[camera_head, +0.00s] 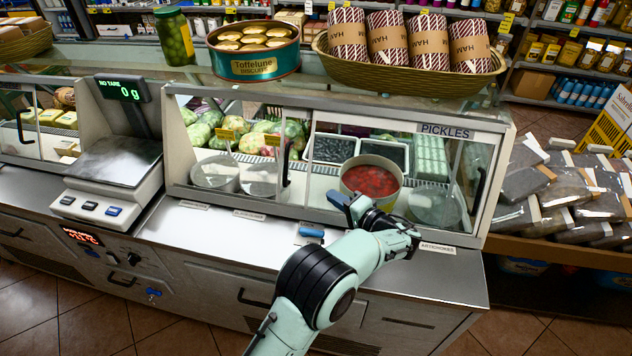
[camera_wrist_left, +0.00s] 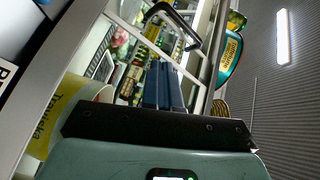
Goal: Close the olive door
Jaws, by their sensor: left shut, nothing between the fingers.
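The glass-fronted counter case (camera_head: 325,211) has sliding panes. One black door handle (camera_head: 285,165) is left of centre and another (camera_head: 478,186) is at the right end. A "PICKLES" sign (camera_head: 446,130) is on the upper right frame; I cannot read an olive label, so which pane is the olive door is unclear. My left gripper (camera_head: 338,199) is shut and empty at the lower front rail, before a tub of red food (camera_head: 370,178). In the left wrist view its blue fingers (camera_wrist_left: 163,86) are together, below and apart from a black handle (camera_wrist_left: 172,24). My right gripper is not in view.
A scale (camera_head: 115,170) stands left on the steel counter. On the top shelf are a jar of olives (camera_head: 174,38), a biscuit tin (camera_head: 255,66) and a basket (camera_head: 410,82) of wrapped hams. Packaged goods (camera_head: 570,190) fill a stand at the right.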

